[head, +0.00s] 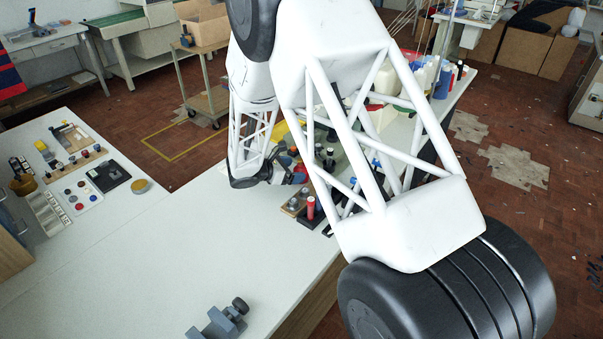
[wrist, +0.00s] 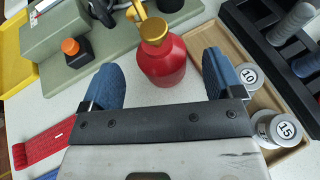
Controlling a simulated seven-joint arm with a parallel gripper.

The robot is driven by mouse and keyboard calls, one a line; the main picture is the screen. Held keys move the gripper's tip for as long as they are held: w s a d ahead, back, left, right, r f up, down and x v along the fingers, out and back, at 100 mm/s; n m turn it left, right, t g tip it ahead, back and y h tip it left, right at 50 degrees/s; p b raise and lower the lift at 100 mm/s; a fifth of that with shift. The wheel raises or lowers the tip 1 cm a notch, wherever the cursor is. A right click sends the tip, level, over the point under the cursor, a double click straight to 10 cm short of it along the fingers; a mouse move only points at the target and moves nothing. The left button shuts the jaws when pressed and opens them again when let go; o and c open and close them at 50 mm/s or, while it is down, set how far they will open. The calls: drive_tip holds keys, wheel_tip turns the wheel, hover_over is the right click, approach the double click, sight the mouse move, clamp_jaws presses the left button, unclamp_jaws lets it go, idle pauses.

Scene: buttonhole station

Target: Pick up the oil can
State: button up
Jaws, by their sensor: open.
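The oil can is a red, round-shouldered can (wrist: 165,66) with a gold top and spout, upright in the wrist view. My gripper (wrist: 162,75) is open, its two blue fingers apart to the left and right of the can. The can's body lies between and slightly beyond the fingertips, with a gap on both sides; I see no contact. In the head view my gripper (head: 292,172) is low over the far part of the bench, largely hidden by my own arm. I cannot clearly make out the can there.
A wooden tray (wrist: 236,57) with weights marked 10 and 15 (wrist: 285,130) lies close right of the can. A black rack (wrist: 258,40) with grey spools stands beyond it. A green-grey machine base (wrist: 105,52) is behind left; a red ribbed strip (wrist: 62,120) lies left.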

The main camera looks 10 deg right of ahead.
drive_tip(key=shift+x, duration=1.95)
drive_tip(key=shift+c, duration=0.4)
drive_tip(key=c, duration=1.2)
drive_tip(key=shift+r, duration=5)
